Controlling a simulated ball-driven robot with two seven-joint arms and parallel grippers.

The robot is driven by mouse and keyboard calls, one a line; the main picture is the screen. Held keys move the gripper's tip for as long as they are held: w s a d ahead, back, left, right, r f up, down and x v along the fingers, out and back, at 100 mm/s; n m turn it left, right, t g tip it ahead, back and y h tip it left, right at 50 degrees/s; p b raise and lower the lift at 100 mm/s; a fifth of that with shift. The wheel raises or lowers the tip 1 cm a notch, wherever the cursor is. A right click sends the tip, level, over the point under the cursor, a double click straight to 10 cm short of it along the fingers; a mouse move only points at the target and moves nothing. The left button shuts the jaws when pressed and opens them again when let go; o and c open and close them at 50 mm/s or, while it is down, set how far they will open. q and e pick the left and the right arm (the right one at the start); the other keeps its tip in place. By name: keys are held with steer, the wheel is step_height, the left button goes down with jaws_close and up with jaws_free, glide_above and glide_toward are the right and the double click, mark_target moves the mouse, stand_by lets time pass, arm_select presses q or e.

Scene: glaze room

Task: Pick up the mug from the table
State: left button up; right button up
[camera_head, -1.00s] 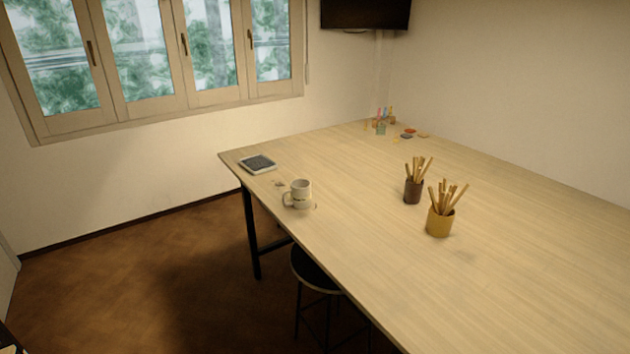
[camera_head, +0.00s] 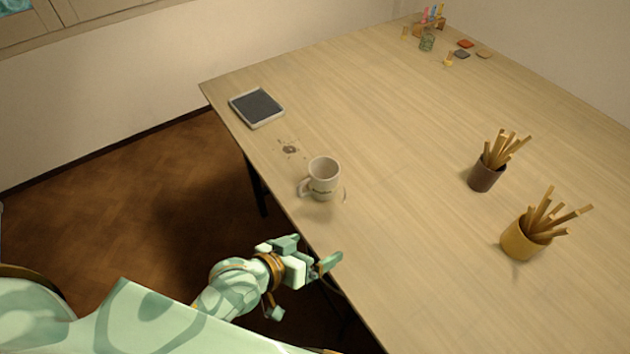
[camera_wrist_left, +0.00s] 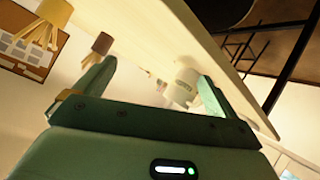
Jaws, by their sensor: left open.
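A white mug (camera_head: 323,180) with small lettering stands upright near the left edge of the wooden table (camera_head: 410,240) in the head view, its handle toward the left. My left gripper (camera_head: 312,254) is open and empty at the table's edge, nearer to me than the mug and apart from it. In the left wrist view the mug (camera_wrist_left: 183,82) shows beyond the open fingers (camera_wrist_left: 152,82), close to the right finger in the picture, which hides part of it. My right gripper is not in view.
A dark-faced tray (camera_head: 256,107) lies at the far left corner. A brown cup of sticks (camera_head: 486,177) and a yellow cup of sticks (camera_head: 520,241) stand to the right. Small jars (camera_head: 427,43) are at the back. The table between mug and cups is clear.

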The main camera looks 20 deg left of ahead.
mark_target(326, 164)
arm_select(q)
steer(key=w+d+r+n+t+h, duration=0.15)
steer(key=r+n+t, duration=0.25)
steer(key=r+n, duration=0.55)
steer(key=w+d+r+n+t, duration=0.1)
steer(key=w+r+n+t, duration=0.3)
steer(key=r+n, duration=0.6)
steer(key=a+f+n+g+y, duration=0.45)
steer(key=f+n+y, duration=0.6)
steer(key=n, duration=0.75)
steer(key=shift+n+g+h, duration=0.25)
steer(key=shift+n+h, duration=0.1)
steer(key=shift+h, duration=0.55)
steer(key=x, duration=0.5)
steer(key=f+x, duration=0.1)
steer(key=x, duration=1)
steer(key=shift+d+f+b, duration=0.1)
steer(key=shift+f+b, duration=0.3)
steer(key=shift+f, duration=0.1)
steer(key=c, duration=1.3)
